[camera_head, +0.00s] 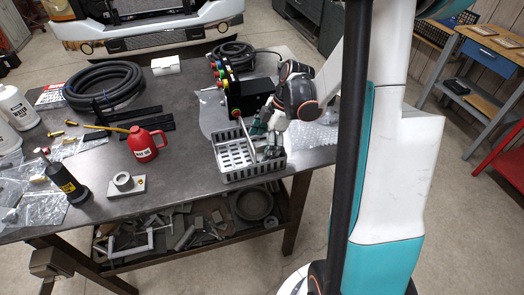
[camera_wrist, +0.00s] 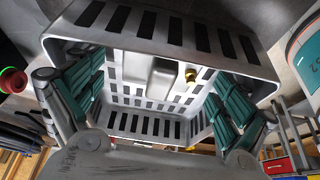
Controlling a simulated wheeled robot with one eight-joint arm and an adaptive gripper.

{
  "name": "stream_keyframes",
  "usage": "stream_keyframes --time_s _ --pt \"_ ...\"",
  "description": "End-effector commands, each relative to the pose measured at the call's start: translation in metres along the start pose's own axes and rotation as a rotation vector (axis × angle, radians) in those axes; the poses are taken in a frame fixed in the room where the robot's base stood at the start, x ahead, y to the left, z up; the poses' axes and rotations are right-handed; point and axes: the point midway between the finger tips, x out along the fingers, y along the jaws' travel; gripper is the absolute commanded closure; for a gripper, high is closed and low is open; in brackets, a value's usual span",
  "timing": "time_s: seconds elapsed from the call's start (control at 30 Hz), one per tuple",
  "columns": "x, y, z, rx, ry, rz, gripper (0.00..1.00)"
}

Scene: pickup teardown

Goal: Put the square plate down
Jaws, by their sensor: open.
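My gripper (camera_head: 262,128) is over the right part of a grey slotted basket (camera_head: 240,174) at the table's front edge. In the wrist view my gripper (camera_wrist: 155,76) has its teal fingers spread wide apart, with nothing visibly clamped between them. The basket (camera_wrist: 245,45) fills that view, and the fingers reach to its opening. Inside it, between the fingers, are a grey blocky part (camera_wrist: 150,72) and a small brass fitting (camera_wrist: 191,74). I cannot tell whether the grey part is the square plate. Contact between fingers and basket is unclear.
A red oil can (camera_head: 146,146) and a grey square-based flange (camera_head: 125,184) stand left of the basket. A black control box with coloured buttons (camera_head: 232,92) stands behind it. Black hose coils (camera_head: 103,85) lie at the back left. The shelf below holds metal scraps.

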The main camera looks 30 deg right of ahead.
Motion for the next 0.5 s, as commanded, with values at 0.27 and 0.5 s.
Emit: stream_keyframes --time_s 0.27,0.5 --pt "-0.0005 0.0 -0.0001 0.0 0.0 0.0 0.58" --pt "-0.0006 0.0 -0.0002 0.0 0.0 0.0 0.71"
